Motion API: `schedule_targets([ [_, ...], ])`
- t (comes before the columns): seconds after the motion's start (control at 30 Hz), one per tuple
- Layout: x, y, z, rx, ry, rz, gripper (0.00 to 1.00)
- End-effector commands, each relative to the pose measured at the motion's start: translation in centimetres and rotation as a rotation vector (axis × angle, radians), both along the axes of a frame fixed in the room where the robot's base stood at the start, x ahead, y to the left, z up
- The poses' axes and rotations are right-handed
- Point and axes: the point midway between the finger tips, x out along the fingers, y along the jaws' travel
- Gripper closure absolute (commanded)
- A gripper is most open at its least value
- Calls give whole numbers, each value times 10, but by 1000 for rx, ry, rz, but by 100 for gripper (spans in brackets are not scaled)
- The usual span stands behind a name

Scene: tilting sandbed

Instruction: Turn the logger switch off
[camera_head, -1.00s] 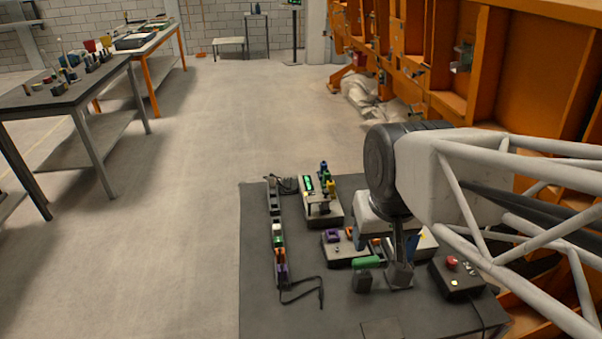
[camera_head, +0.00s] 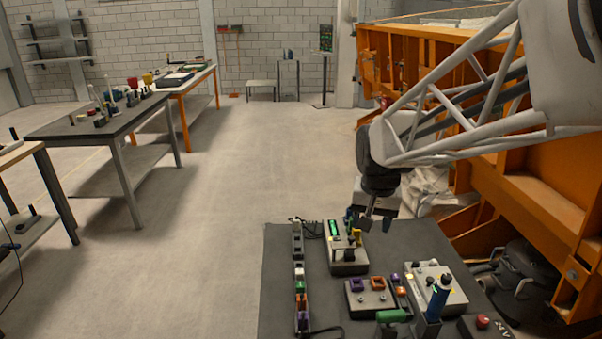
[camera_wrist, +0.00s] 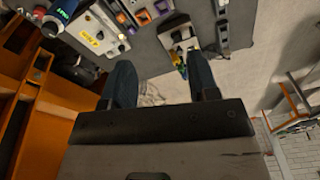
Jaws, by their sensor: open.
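A grey box with a green lit display (camera_head: 347,262) stands at the back of the dark table. It may be the logger, but I can read no label. A dark part and small yellow and blue pieces sit on it; I cannot tell which is the switch or how it is set. My gripper (camera_head: 367,222) is above the table's back edge, just behind and right of this box, pointing down. In the wrist view, my gripper (camera_wrist: 160,62) is open with nothing between its two dark fingers. The box (camera_wrist: 180,38) shows ahead, with yellow and green pieces near the right finger.
A strip of coloured blocks (camera_head: 301,290) lies left of the box. In front are a grey box with purple and orange sockets (camera_head: 370,297), a white panel (camera_head: 443,285), a blue upright tool (camera_head: 437,300) and a red button box (camera_head: 483,323). An orange frame (camera_head: 530,190) stands right.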

Motion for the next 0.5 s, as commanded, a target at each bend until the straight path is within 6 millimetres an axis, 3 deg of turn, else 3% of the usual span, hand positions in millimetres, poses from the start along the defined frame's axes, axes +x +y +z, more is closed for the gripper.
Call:
schedule_targets([
  [0.5, 113, 3, -51, 17, 50, -128, 45],
])
